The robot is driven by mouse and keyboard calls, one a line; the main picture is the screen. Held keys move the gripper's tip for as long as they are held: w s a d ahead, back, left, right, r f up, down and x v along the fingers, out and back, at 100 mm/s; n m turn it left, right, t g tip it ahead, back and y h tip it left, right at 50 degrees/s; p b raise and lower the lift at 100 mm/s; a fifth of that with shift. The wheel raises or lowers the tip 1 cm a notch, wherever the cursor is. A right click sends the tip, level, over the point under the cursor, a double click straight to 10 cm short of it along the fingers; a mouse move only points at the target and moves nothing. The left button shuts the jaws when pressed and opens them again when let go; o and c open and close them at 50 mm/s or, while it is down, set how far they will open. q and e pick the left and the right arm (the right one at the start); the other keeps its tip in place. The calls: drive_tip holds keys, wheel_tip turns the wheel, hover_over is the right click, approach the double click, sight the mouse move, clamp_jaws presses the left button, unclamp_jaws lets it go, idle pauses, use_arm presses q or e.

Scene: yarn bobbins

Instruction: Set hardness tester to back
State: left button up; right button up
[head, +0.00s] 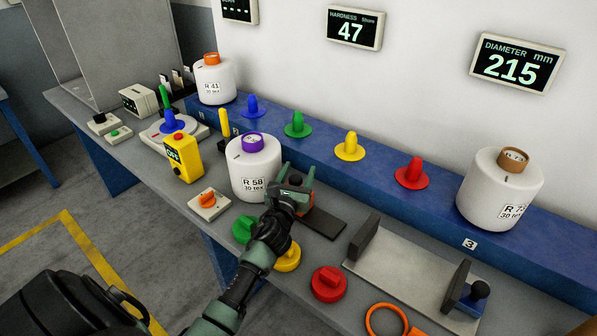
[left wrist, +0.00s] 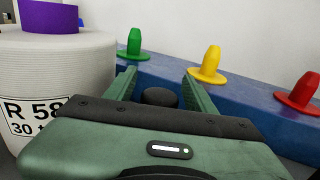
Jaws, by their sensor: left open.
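My left gripper (head: 298,172) is open, right of the white bobbin marked R 58 (head: 254,172). In the left wrist view its fingers (left wrist: 160,72) stand apart, with a dark round knob (left wrist: 160,96) between them. The knob seems untouched; what it belongs to is hidden by the gripper. A dark flat plate (head: 322,222) lies on the bench just right of the gripper. A yellow handheld device (head: 184,157) showing OFF stands left of R 58; I cannot tell which item is the hardness tester. The wall display labelled HARDNESS (head: 354,27) reads 47.
A blue ledge (head: 440,200) with several coloured pegs runs along the wall. Bobbin R 41 (head: 214,78) stands left; another bobbin (head: 499,188) stands right. A grey cradle (head: 405,268), red knob (head: 329,284) and orange-knob box (head: 208,204) are on the bench.

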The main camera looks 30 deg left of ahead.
use_arm(q)
clamp_jaws()
idle(1.4)
